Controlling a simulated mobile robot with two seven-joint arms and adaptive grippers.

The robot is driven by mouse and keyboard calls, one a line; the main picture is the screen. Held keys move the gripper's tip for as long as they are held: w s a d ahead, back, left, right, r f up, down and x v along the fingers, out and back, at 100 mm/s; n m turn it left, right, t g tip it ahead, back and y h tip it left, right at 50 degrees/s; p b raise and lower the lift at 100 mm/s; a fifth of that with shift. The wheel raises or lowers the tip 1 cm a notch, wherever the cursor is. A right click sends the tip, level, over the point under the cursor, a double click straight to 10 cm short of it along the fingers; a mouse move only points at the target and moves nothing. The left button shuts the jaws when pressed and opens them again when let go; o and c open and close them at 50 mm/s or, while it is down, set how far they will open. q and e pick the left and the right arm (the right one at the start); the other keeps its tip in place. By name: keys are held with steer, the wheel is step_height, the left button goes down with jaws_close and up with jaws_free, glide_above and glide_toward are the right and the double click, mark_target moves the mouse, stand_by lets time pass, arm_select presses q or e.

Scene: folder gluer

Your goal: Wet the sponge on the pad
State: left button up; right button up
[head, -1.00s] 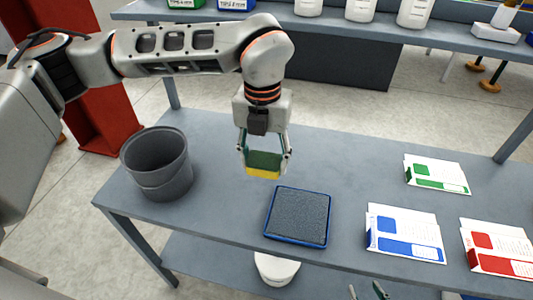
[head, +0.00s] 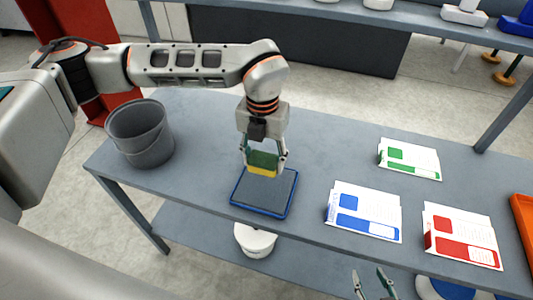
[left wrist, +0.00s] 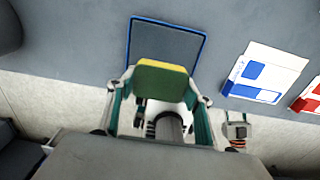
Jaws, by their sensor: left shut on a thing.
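My left gripper (head: 264,160) is shut on the sponge (head: 262,170), which has a green side and a yellow side. The sponge also shows between the fingers in the left wrist view (left wrist: 160,78). The pad (head: 263,197) is a dark square in a blue-rimmed tray, lying flat near the table's front edge. The sponge overlaps the pad's far part in the head view; I cannot tell whether they touch. In the left wrist view the pad (left wrist: 165,42) lies beyond the sponge. My right gripper (head: 373,284) is open and empty at the bottom edge, in front of the table.
A grey bucket (head: 140,134) stands at the table's left end. Green (head: 410,158), blue (head: 366,212) and red (head: 462,236) printed cartons lie right of the pad. An orange item (head: 523,218) is at the right edge. A white tub (head: 255,240) sits below the tabletop.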

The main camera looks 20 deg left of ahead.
mark_target(265, 185)
arm_select(q)
steer(key=shift+d+f, duration=0.2)
steer(key=shift+f, duration=0.15)
steer(key=shift+s+f+b, duration=0.1)
steer(key=shift+f+b, duration=0.8)
steer(key=shift+f, duration=1.05)
steer(key=shift+f+b, duration=0.5)
steer(key=shift+f, duration=0.55)
arm_select(e)
steer(key=shift+d+f, duration=0.25)
steer(key=shift+f, duration=1)
steer(key=shift+s+f, duration=0.1)
arm_select(q)
steer(key=shift+f+b, duration=0.35)
steer(key=shift+f, duration=0.2)
arm_select(e)
steer(key=shift+f, duration=0.4)
arm_select(q)
steer(key=shift+r+p, duration=1.8)
steer(key=shift+r, duration=1.8)
arm_select(e)
step_height(265, 185, up, 4)
steer(key=shift+f, duration=0.1)
